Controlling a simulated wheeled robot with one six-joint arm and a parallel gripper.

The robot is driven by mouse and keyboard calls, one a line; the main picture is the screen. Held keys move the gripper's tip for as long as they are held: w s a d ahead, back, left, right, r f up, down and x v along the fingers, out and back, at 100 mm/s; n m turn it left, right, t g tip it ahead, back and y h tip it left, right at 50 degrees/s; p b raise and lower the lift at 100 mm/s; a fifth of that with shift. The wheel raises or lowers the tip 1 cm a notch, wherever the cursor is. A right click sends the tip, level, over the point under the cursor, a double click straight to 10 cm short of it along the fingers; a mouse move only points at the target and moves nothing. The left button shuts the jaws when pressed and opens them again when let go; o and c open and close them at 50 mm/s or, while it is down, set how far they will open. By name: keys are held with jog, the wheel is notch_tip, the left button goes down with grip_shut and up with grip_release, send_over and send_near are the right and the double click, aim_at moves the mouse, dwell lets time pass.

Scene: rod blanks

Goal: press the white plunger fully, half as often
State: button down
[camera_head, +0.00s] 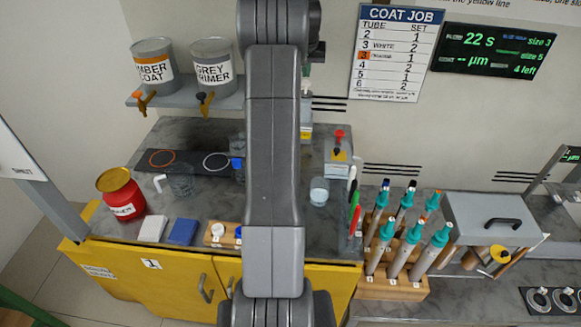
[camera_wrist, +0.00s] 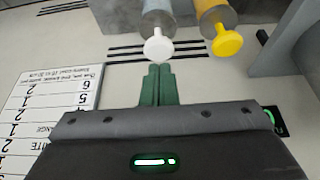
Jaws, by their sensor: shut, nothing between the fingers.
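In the wrist view the white plunger (camera_wrist: 158,46) is a round white knob on a short stem, coming out of a grey cylinder at the top. A yellow plunger (camera_wrist: 227,42) of the same kind is to its right. My gripper (camera_wrist: 160,69) has its green fingers closed together, with nothing between them. The fingertips are just below the white knob in the picture, almost in line with it; I cannot tell whether they touch.
A COAT JOB board (camera_head: 390,52) and a dark display (camera_head: 492,51) reading 22 s are on the wall. Amber (camera_head: 153,66) and grey primer (camera_head: 213,70) cans stand on a shelf. A red jar (camera_head: 121,195) stands left; a wooden rack (camera_head: 392,285) holds several teal-topped tubes at right.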

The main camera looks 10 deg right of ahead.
jog(key=shift+r, duration=0.1)
notch_tip(320, 180, up, 6)
jog(key=p, duration=0.5)
dwell(0.5)
notch_tip(320, 180, down, 7)
jog(key=b, duration=0.6)
jog(key=shift+f, duration=0.2)
